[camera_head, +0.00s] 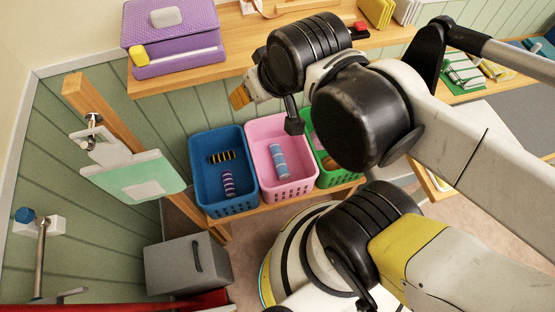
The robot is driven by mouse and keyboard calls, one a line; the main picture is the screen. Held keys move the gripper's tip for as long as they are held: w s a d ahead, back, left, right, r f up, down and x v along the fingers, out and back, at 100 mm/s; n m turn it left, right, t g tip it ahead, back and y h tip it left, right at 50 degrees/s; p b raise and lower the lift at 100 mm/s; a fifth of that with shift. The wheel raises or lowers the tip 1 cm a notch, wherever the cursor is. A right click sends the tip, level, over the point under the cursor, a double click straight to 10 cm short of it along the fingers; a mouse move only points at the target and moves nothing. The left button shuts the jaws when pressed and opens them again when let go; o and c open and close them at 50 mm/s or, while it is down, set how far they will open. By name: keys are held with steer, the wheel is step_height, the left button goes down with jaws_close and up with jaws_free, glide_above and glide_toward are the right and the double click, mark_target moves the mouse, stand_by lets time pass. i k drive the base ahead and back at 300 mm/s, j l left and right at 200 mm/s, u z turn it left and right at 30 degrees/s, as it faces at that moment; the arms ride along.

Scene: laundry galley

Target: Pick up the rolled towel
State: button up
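Several rolled, striped cloth-like items lie in the bins, and I cannot tell for certain which is the rolled towel. A light blue roll (279,161) lies lengthwise in the pink bin (299,188). A black-and-yellow roll (222,157) and a purple striped roll (228,184) lie in the blue bin (232,208). An orange-brown item (329,164) is partly visible in the green bin (328,180). My gripper (262,98) is above and behind the bins, apart from the rolls. An orange piece shows by its end. Its fingers are too unclear to tell open from shut.
The bins stand side by side on a low wooden shelf (284,207). A wooden counter (240,60) runs above, with a purple box (172,37) on it. A clipboard (135,180) and wooden post (100,105) stand left. A grey box (180,265) is below.

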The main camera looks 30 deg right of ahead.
mark_target(282, 169)
steer(key=k+j+z, duration=0.25)
steer(key=k, duration=0.25)
steer(key=k+z, duration=0.3)
steer(key=k, duration=0.2)
steer(key=i, duration=0.5)
